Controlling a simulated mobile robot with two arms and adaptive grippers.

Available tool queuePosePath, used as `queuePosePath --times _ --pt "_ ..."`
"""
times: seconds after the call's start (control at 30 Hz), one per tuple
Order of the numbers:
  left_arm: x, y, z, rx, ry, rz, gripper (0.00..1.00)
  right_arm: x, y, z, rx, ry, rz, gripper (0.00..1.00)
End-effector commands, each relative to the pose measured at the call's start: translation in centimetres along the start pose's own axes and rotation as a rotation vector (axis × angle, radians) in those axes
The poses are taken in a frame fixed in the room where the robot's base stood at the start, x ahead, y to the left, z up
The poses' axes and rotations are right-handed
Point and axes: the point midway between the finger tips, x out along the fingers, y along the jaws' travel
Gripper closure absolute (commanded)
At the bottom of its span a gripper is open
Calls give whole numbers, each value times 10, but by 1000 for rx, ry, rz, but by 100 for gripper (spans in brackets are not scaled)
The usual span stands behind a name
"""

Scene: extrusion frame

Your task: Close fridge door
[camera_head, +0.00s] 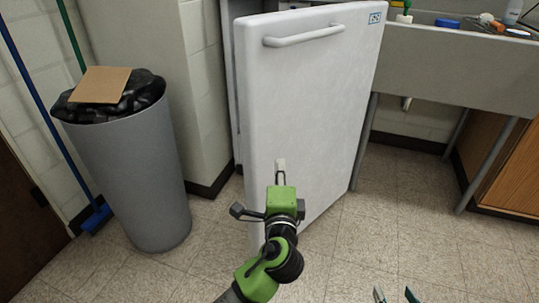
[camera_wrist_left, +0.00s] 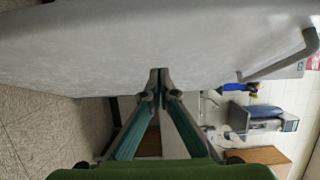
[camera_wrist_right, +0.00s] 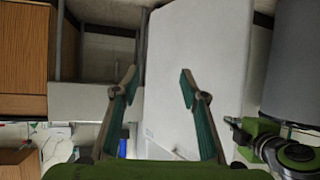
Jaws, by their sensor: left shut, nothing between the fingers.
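The white fridge door (camera_head: 310,95) stands ajar in the head view, with its bar handle (camera_head: 303,36) near the top. A strip of the fridge body (camera_head: 229,60) shows behind its left edge; the inside is hidden. My left gripper (camera_head: 280,165) is shut and empty in front of the lower part of the door. In the left wrist view its fingertips (camera_wrist_left: 159,75) are at or very near the door's face (camera_wrist_left: 100,50); contact is unclear. My right gripper (camera_head: 396,295) is low at the bottom edge, open and empty; the right wrist view shows its spread fingers (camera_wrist_right: 158,78).
A grey bin (camera_head: 138,175) with a black liner and cardboard (camera_head: 101,85) stands left of the door, beside a blue broom (camera_head: 97,217). A grey sink (camera_head: 450,70) on legs and a wooden cabinet (camera_head: 515,175) stand right. The floor (camera_head: 400,240) before the door is clear.

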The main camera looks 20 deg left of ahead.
Motion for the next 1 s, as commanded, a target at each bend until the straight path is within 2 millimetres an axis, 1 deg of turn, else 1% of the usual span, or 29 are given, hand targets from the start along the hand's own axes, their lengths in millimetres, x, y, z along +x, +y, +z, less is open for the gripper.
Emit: queuePosePath --times 0.03,0.2,0.3,0.43,0.63,1.0 --pt "13 1 0 2 -2 -3 100 3 -2 -9 0 49 -3 60" --pt "46 1 0 0 -1 -2 100 4 -6 -44 0 203 -12 60" --pt "57 2 14 2 -2 0 100 2 -8 -60 0 275 -16 60" --pt "66 2 23 1 0 0 100 -1 -10 -75 1 341 -20 60" --pt "71 1 28 -1 1 2 100 -4 -11 -84 2 378 -22 60" --pt "73 1 30 0 3 2 100 -4 -10 -83 1 373 -22 60"
